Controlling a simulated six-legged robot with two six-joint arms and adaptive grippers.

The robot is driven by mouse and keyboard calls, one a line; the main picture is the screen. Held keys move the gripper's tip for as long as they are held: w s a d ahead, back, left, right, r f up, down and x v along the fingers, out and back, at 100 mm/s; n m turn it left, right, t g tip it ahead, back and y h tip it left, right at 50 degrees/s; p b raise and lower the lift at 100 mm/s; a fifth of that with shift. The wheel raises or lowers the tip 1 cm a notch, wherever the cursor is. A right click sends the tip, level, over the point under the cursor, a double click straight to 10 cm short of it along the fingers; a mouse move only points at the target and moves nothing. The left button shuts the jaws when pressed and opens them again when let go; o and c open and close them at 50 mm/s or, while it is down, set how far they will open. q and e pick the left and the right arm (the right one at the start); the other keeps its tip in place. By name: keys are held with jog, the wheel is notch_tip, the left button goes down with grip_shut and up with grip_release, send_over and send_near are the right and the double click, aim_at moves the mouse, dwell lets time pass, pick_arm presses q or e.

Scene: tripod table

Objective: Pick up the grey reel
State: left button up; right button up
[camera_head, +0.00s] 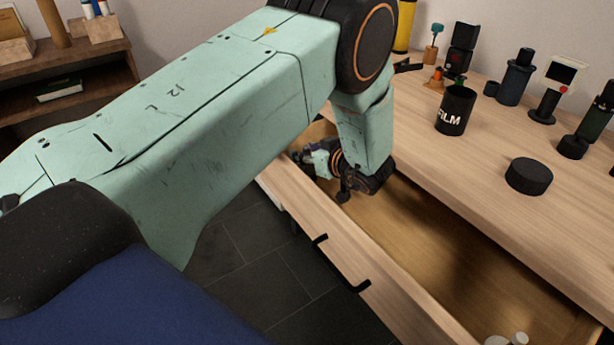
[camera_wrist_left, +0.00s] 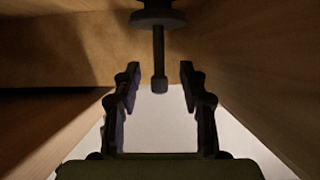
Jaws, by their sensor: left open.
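My left arm reaches across the head view and down into the open drawer (camera_head: 440,225). My left gripper (camera_head: 303,158) is small and partly hidden by my own arm there, low at the drawer's left end. In the left wrist view the left gripper (camera_wrist_left: 160,72) is open, its two dark fingers apart. A dark disc with a thin stem (camera_wrist_left: 158,60) shows beyond and between the fingertips, with gaps on both sides. I cannot tell whether it is the grey reel. A pale grey knobbed thing (camera_head: 518,339) is cut off at the head view's bottom edge. My right gripper is not seen.
The wooden tabletop (camera_head: 470,150) lies above the drawer. It carries a black film can (camera_head: 455,110), a black round puck (camera_head: 529,176) and several dark devices. The drawer front has a black handle (camera_head: 342,264). Wooden drawer walls (camera_wrist_left: 265,60) stand close around the gripper.

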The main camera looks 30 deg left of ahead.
pick_arm(q)
jog(key=shift+w+a+f, duration=0.1)
jog(key=shift+a, duration=0.3)
jog(key=shift+w+d, duration=0.1)
jog(key=shift+d, duration=0.1)
jog(key=shift+a, duration=0.15)
jog(key=c, duration=0.5)
grip_shut()
